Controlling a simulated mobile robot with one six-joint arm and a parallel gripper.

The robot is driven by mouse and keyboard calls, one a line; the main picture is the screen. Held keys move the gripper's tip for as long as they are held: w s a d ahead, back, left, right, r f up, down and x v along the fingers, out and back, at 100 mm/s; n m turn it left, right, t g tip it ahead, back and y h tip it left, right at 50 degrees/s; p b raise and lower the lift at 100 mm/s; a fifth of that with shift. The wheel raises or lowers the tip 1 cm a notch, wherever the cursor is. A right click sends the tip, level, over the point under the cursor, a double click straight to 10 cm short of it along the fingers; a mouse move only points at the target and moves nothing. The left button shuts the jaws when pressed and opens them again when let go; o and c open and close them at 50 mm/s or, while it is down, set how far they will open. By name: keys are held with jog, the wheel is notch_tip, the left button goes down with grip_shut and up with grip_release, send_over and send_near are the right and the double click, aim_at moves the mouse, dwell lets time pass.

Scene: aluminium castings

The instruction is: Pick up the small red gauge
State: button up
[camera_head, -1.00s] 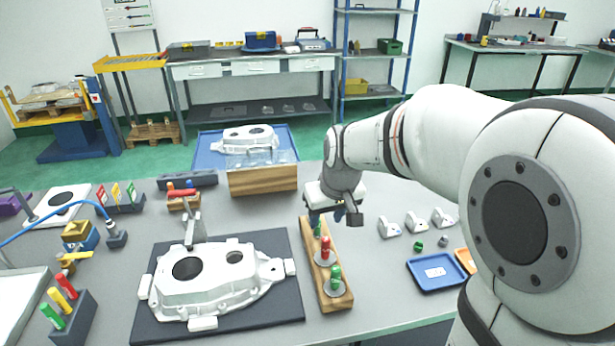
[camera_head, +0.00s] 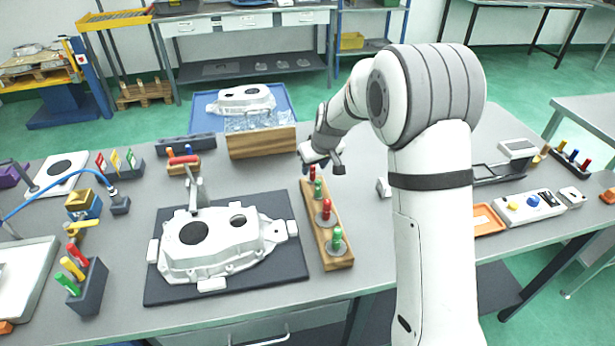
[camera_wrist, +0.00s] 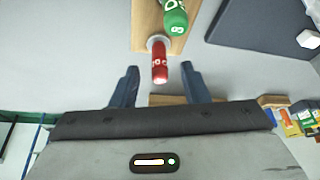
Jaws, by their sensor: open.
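The small red gauge (camera_head: 312,172) stands at the far end of a wooden rack (camera_head: 341,262), next to a small green gauge (camera_head: 318,189). A larger red gauge (camera_head: 326,209) and a larger green gauge (camera_head: 337,240) stand nearer. My gripper (camera_head: 318,160) is at the far end of the rack, by the small red gauge. In the wrist view, my gripper (camera_wrist: 159,69) is open, its fingers on either side of the line to the red gauge (camera_wrist: 160,63). The green gauge (camera_wrist: 174,18) shows beyond it. I cannot tell how deep the gauge sits between the fingers.
A white casting (camera_head: 215,262) lies on a dark mat (camera_head: 290,268) left of the rack. A wooden-fronted box (camera_head: 262,143) stands behind. My arm hides part of the bench to the right. An orange tray (camera_head: 487,221) lies there.

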aim_at(313, 177)
jog(key=shift+x, duration=1.35)
jog(key=shift+c, duration=0.3)
grip_shut()
